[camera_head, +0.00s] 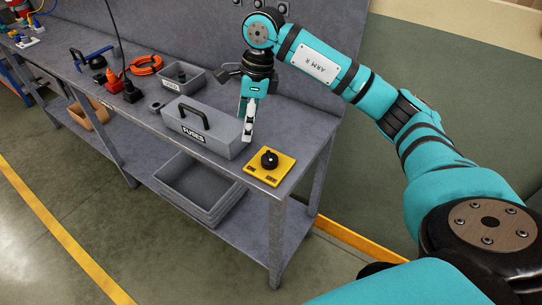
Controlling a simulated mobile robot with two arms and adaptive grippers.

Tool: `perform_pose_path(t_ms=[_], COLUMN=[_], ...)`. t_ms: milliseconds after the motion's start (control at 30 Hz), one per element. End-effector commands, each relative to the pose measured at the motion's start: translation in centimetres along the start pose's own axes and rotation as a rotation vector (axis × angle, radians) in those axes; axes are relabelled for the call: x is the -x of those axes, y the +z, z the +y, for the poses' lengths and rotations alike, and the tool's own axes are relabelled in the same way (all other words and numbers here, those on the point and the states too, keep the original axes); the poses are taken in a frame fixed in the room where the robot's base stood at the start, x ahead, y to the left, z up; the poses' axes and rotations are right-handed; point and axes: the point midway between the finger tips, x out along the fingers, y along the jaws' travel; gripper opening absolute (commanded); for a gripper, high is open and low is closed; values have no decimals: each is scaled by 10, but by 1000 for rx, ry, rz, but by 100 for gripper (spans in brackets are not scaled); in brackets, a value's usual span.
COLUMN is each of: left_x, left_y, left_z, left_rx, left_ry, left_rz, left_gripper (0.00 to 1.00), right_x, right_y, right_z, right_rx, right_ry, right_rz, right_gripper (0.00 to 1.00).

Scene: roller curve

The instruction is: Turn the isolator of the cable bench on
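The isolator is a black rotary knob (269,159) on a yellow plate (258,172), lying at the near right corner of the grey cable bench (304,148). My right gripper (249,118) points down over the bench, just beyond the isolator and beside the right end of the grey fuse box. It is apart from the knob. Its fingers show nearly edge-on, so I cannot tell whether they are open or shut; I see nothing held. The markings by the knob are too small to read. My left gripper is out of view.
A grey box labelled FUSES (208,130) with a black handle stands close left of the isolator. Behind it are a small grey bin (196,86), an orange cable coil (146,65) and a black plug (131,94). The bench top right of the isolator is clear.

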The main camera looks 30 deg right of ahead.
Motion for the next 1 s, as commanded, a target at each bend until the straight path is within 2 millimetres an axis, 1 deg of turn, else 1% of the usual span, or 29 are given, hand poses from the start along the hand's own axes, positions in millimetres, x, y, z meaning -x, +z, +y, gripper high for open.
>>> perform_pose_path(t_ms=[33, 100, 200, 267, 333, 467, 800, 1000], left_x=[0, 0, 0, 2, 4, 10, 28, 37], left_y=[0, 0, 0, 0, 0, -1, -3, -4], left_z=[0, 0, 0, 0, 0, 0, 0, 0], left_rx=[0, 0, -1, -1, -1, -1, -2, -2], left_ry=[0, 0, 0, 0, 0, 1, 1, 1], left_rz=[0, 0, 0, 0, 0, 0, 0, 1], left_gripper=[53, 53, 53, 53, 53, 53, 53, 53], right_x=[14, 25, 31, 29, 21, -1, -74, -111], right_y=[-18, -37, -50, -52, -54, -58, -72, -79], right_z=[-12, -20, -24, -25, -25, -25, -29, -32], right_rx=[-22, -45, -63, -66, -66, -64, -63, -63], right_ry=[-33, -56, -69, -70, -69, -65, -64, -66], right_rz=[71, 144, 193, 202, 202, 202, 199, 199], right_gripper=[70, 70, 70, 70, 70, 70, 70, 70])
